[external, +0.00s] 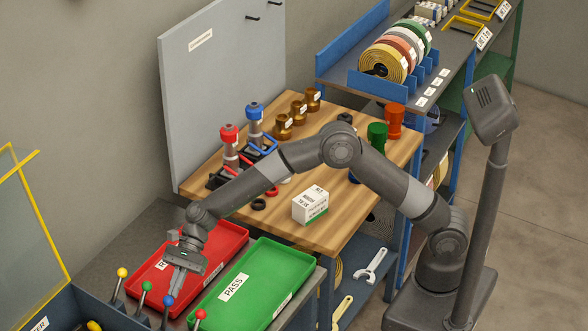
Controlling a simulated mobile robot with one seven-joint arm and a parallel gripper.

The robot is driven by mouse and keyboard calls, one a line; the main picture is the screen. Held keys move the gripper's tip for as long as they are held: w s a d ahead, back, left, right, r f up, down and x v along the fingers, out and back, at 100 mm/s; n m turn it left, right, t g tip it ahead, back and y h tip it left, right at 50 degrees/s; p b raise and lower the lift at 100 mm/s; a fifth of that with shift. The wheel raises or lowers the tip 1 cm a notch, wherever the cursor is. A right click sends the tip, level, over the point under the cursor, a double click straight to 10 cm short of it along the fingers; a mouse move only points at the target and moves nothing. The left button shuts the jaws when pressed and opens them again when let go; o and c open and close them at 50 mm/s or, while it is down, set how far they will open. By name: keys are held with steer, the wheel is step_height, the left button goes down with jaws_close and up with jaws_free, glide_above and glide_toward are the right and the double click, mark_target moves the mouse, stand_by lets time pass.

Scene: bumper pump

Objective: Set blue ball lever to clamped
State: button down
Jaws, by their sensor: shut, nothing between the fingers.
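The blue ball lever (168,300) stands in a row of ball-topped levers at the lower left, in front of the red tray. Its ball is up and its thin stem runs down to the dark blue base. My gripper (174,289) points down just above and behind the blue ball, over the front edge of the red tray. Its fingers are shut and empty. I cannot tell whether the fingertips touch the ball. The lever's clamp mechanism cannot be made out.
Yellow (122,272), green (147,286) and red (201,314) ball levers stand close beside the blue one. The red tray (225,236) and green PASS tray (268,270) lie behind. A yellow-framed clear panel (35,220) rises at left. A wooden bench holds parts.

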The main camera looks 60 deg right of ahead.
steer(key=a+r+h, duration=0.2)
steer(key=a+h, duration=0.1)
glide_toward(141, 324)
step_height(141, 324, down, 4)
steer(key=shift+y, duration=0.3)
steer(key=shift+s+a+f, duration=0.1)
steer(key=shift+s+a, duration=0.05)
steer(key=shift+a, duration=0.5)
steer(key=shift+s+a+f, duration=0.1)
steer(key=shift+a+f, duration=0.05)
steer(key=shift+a, duration=0.5)
steer(key=shift+s+a+f, duration=0.1)
steer(key=shift+s+a, duration=0.05)
steer(key=shift+a, duration=0.5)
step_height(141, 324, up, 13)
steer(key=w+d, duration=0.2)
steer(key=shift+f, duration=0.2)
steer(key=shift+d, duration=0.15)
